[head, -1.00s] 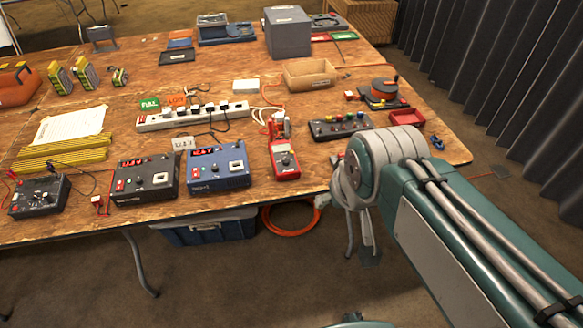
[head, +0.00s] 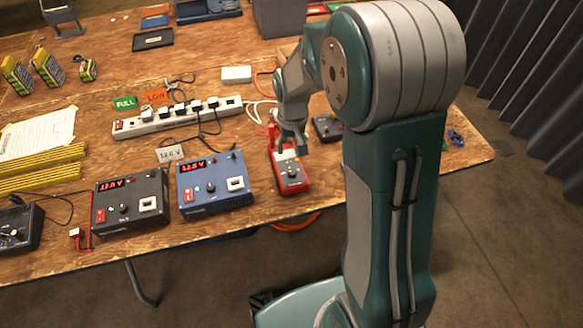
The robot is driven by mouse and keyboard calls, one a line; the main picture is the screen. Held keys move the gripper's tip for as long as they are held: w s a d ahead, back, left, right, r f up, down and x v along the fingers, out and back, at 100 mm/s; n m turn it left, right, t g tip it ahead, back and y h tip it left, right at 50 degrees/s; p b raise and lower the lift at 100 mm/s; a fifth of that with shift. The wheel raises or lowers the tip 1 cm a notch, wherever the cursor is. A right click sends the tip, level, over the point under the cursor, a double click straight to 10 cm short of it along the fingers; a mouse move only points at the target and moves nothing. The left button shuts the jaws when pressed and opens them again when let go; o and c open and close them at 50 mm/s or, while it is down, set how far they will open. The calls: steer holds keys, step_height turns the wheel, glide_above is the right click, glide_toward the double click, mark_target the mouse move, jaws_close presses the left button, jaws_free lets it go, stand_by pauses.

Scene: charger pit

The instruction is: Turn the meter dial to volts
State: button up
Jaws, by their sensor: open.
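The red meter (head: 291,181) lies on the wooden table near its front edge, right of the blue charger. It has a light face panel with a dark round dial (head: 291,173) on it; the dial's pointer setting is too small to read. My gripper (head: 294,147) is open and points down over the far half of the meter, close above the dial. Whether its fingers touch the meter cannot be told. My gripper and arm hide the meter's top end and part of the table behind it.
A blue charger (head: 215,183) and a black charger (head: 131,199) with red displays stand left of the meter. A white power strip (head: 178,117) with cables lies behind them. A dark box with knobs (head: 327,127) sits behind my arm. The table's front edge is just below the meter.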

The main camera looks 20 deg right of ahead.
mark_target(292, 171)
step_height(292, 171, down, 11)
steer(key=shift+f, duration=0.1)
stand_by(0.4)
